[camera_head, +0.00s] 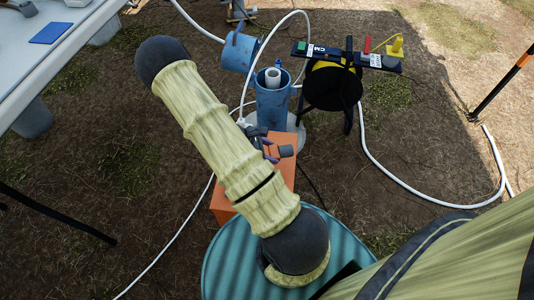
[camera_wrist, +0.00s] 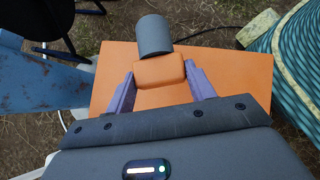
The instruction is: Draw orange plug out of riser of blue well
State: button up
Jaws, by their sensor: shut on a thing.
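The blue well (camera_head: 271,108) stands upright in the middle of the head view, its blue lid (camera_head: 240,52) swung open to the left. The white riser (camera_head: 272,77) stands inside it, and its top looks open. My gripper (camera_wrist: 160,78) has its two purple fingers shut on the orange plug (camera_wrist: 160,72), which has a grey cylindrical end (camera_wrist: 154,35). In the head view the plug's grey end (camera_head: 286,151) shows outside the well, on its near side, above an orange box. The well's blue side also shows at the left of the wrist view (camera_wrist: 45,85). My arm hides part of the head view.
The orange box (camera_head: 285,175) lies below my gripper, beside a ribbed teal drum (camera_head: 225,268). A black reel (camera_head: 332,88) with a labelled bar is right of the well. White hose loops over the ground. A pale table (camera_head: 70,12) is upper left.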

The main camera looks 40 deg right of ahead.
jog(key=shift+f, duration=0.1)
dwell(0.3)
notch_tip(320, 180, down, 6)
jog(key=b, duration=0.6)
jog(key=shift+f, duration=0.25)
jog(key=shift+f, duration=0.1)
jog(key=o, duration=0.9)
jog(key=shift+o, duration=0.2)
jog(key=p+v, duration=0.8)
jog(key=v, duration=0.9)
jog(key=shift+a, duration=0.15)
